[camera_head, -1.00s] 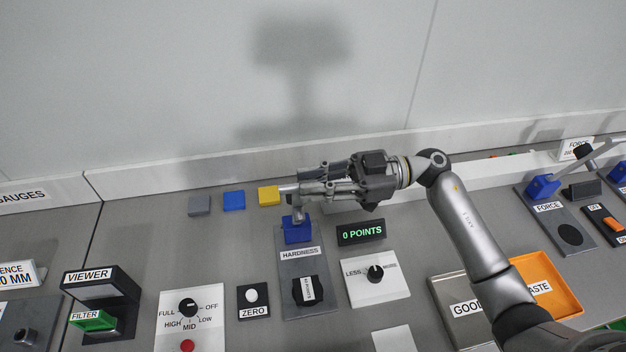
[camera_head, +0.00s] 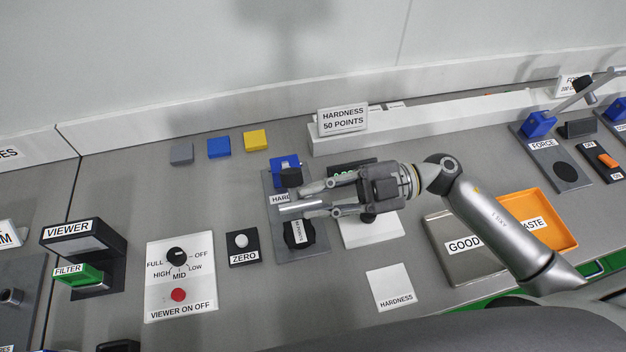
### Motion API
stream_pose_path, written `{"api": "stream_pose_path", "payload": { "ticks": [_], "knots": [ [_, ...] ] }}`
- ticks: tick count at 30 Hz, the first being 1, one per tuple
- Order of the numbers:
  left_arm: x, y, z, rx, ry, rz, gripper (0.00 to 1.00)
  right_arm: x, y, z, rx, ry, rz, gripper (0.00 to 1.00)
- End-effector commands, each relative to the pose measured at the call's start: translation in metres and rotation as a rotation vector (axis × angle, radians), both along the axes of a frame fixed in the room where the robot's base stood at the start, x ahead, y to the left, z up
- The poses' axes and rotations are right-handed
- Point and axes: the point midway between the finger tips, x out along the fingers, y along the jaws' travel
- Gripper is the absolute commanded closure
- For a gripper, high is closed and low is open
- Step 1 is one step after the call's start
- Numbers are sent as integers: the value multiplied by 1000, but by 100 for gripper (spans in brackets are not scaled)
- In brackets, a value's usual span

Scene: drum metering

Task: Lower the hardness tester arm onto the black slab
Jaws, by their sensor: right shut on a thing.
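The hardness tester has a grey base plate (camera_head: 272,183) with a blue pivot block (camera_head: 283,162) at its far end. A short dark part of the tester arm (camera_head: 291,178) shows just in front of the block; the rest is hidden behind my right gripper. My right gripper (camera_head: 285,206) comes in from the right, low over the plate, and is shut on the tester arm. The black slab (camera_head: 298,236), eight-sided with a white label, lies on the near end of the plate, just below the fingers in the picture. I cannot tell whether the arm touches it. My left gripper is out of view.
A display (camera_head: 346,168) with green characters is partly hidden by my gripper. A white dial panel (camera_head: 376,233) stands right of the plate, a ZERO button (camera_head: 243,246) left. GOOD (camera_head: 465,265) and WASTE (camera_head: 560,230) trays lie further right. Three small blocks sit behind.

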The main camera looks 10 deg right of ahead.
Motion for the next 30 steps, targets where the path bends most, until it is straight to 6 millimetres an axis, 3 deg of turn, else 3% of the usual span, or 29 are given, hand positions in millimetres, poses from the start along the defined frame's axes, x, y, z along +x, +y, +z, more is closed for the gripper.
{"api": "stream_pose_path", "payload": {
  "ticks": [16,17,20,30],
  "knots": [
    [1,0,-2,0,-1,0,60,-8,1,-9,-1,21,10,100],
    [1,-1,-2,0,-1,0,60,-8,1,-9,-1,21,10,78],
    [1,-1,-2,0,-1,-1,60,-8,1,-9,-1,19,10,65],
    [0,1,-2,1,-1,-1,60,-8,1,-6,2,12,11,64]
  ]
}}
